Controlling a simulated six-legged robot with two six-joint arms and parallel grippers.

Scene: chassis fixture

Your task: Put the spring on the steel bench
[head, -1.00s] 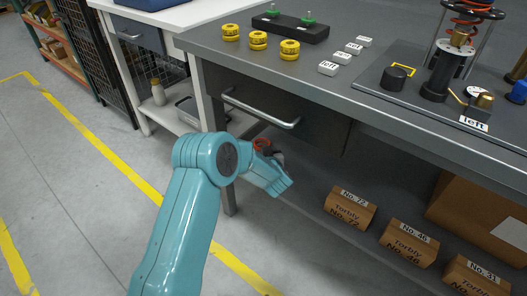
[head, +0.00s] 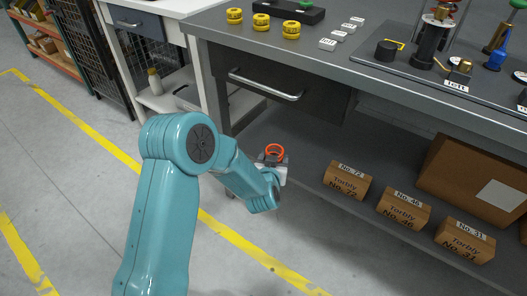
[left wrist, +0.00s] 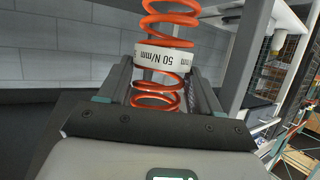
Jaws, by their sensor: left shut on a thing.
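The spring is an orange-red coil (head: 275,150) with a white band reading "50 N/mm", seen closely in the left wrist view (left wrist: 168,22). My left gripper (head: 272,161) is shut on it around its lower part, and the coil stands up out of the jaws. In the head view the gripper and spring appear below the top of the steel bench (head: 262,42), in front of the shelf underneath. The bench top is dark grey. My right gripper is not in view.
On the bench stand yellow rings (head: 262,20), white label blocks (head: 338,36) and a fixture plate (head: 400,66) with upright parts. A drawer handle (head: 265,86) sticks out from the front. Cardboard boxes (head: 403,208) sit on the lower shelf.

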